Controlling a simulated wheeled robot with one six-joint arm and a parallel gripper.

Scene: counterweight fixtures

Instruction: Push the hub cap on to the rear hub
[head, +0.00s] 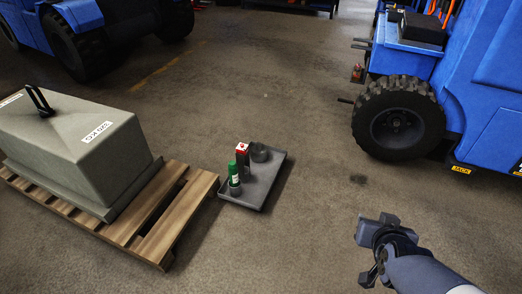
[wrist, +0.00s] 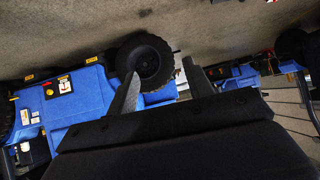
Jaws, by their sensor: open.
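The blue vehicle's black wheel (head: 400,118) stands at the right in the head view, with a dark round rear hub (head: 397,129) at its centre. The wheel also shows in the wrist view (wrist: 150,60), beyond my fingers. A dark round piece (head: 260,153), perhaps the hub cap, sits at the far end of a grey tray on the floor; it is too small to be sure. My gripper (head: 376,252) is at the lower right in the head view, apart from the wheel. In the wrist view its two fingers (wrist: 163,84) stand wide apart with nothing between them.
The grey tray (head: 266,187) also holds a green bottle (head: 234,178) and a red-and-white container (head: 242,153). A wooden pallet (head: 168,222) with a grey counterweight (head: 75,140) lies left of it. Another blue vehicle (head: 85,20) stands behind. The floor between tray and wheel is clear.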

